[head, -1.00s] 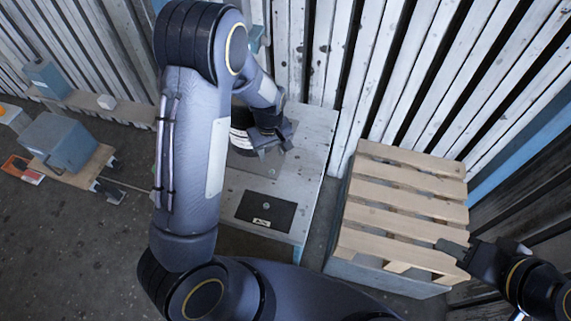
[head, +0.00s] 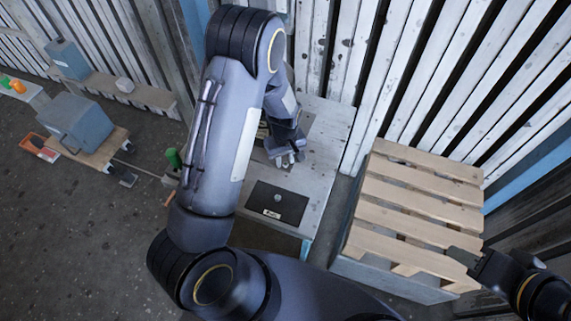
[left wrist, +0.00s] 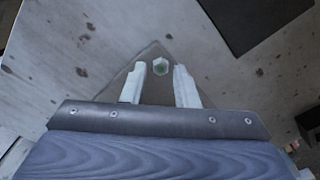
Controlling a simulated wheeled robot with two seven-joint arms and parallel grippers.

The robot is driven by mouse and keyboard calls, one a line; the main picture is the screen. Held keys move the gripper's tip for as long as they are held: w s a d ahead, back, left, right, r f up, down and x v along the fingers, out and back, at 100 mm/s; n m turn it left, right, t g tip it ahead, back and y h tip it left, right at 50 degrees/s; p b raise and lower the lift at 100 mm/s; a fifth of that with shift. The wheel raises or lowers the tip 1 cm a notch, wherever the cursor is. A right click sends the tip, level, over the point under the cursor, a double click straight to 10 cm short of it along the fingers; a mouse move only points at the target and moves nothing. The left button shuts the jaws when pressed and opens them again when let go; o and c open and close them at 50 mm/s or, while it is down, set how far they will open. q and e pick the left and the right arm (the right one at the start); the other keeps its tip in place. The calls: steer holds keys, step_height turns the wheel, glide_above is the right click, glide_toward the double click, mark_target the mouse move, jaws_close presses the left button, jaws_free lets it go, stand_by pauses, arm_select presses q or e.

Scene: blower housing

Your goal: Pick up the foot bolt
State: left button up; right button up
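The foot bolt (left wrist: 160,66) shows in the left wrist view as a small pale hex head on the corner of a dark plate (left wrist: 150,87). My left gripper (left wrist: 159,69) is open, with one pale finger on each side of the bolt head in that view. I cannot tell how far the fingertips are above the plate. In the head view my left gripper (head: 288,163) is over the pale worktable (head: 323,178), and my arm hides much of the table's left side. My right gripper (head: 455,253) is by the pallet, and its finger gap is not clear.
A black mat (head: 260,204) with a small round pale thing and a label lies at the table's front. A slatted wooden pallet (head: 412,210) on a grey box stands to the right. A blue-grey box (head: 85,127) on a wheeled cart is at the left.

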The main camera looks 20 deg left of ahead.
mark_target(285, 162)
arm_select(q)
steer(key=c, duration=0.4)
steer(key=shift+r, duration=0.15)
steer(key=shift+c, duration=0.2)
steer(key=shift+r, duration=0.25)
step_height(285, 162, up, 3)
steer(key=shift+f+p, duration=0.2)
steer(key=shift+p, duration=0.2)
steer(key=s+a+r+p, duration=0.2)
steer(key=s+r+p, duration=0.1)
steer(key=s+r, duration=0.6)
steer(key=s, duration=0.4)
steer(key=shift+s+a+r, duration=0.35)
steer(key=shift+s+a, duration=0.05)
